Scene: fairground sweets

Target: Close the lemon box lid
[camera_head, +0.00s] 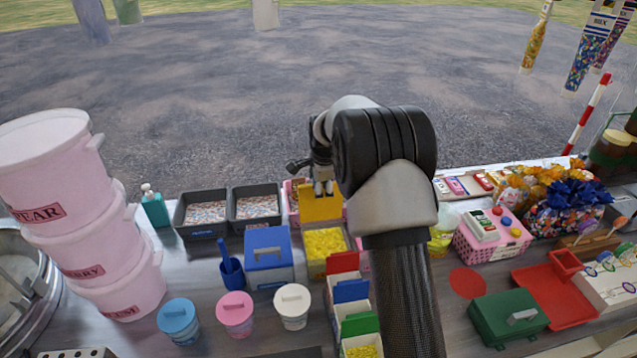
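The lemon box (327,262) is a yellow box filled with small yellow sweets, standing in the middle of the table. Its yellow lid (320,207) is open and stands up at the box's far side. My gripper (324,189) points down at the top edge of the lid. Its fingertips are small here and overlap the lid's edge, so I cannot tell whether they touch it or how far apart they are. My arm hides what lies to the right of the box.
A closed blue box (268,258) stands close on the left. Boxes with red, blue and green lids (350,291) stand in front. Dark trays (203,222) are behind left, and a pink dotted box (490,240) is at right.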

